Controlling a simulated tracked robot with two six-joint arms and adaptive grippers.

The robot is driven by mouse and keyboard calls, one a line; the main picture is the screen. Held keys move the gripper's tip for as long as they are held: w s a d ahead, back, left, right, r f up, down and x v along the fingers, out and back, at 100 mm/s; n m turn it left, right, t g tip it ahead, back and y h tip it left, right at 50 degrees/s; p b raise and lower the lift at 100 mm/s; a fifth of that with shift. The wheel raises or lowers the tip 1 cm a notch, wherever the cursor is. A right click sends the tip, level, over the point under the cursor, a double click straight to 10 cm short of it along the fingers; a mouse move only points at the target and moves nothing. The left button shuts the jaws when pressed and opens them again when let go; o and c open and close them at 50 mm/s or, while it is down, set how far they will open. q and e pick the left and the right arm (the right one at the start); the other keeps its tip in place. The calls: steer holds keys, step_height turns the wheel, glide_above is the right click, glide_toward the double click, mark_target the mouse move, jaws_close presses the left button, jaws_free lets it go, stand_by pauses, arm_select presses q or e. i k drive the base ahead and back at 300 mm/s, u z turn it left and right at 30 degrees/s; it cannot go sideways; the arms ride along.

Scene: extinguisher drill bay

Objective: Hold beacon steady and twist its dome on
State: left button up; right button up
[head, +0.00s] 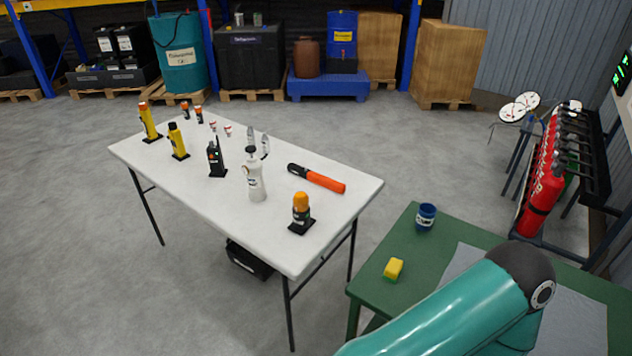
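A beacon (300,213) with an orange dome (300,200) on a dark body stands upright on a black square base near the front right edge of the white table (225,215). The dome sits on top of the body. I cannot tell from here how tightly it is seated. Neither of my grippers shows in the head view. Only a teal link of my own arm is visible at the lower right.
The white table also holds an orange torch (317,179), a white bottle (255,181), a radio (216,158) and yellow torches (178,141). A green table (376,285) with a blue mug (426,217) and a yellow sponge (393,269) stands right. Red extinguishers (541,192) stand beyond.

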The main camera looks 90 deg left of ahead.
mark_target(300, 199)
steer(key=u, duration=0.3)
steer(key=i, duration=0.3)
steer(key=u, duration=2.5)
steer(key=k, duration=0.55)
steer(key=u, duration=0.35)
steer(key=i, duration=0.6)
steer(key=z, duration=0.2)
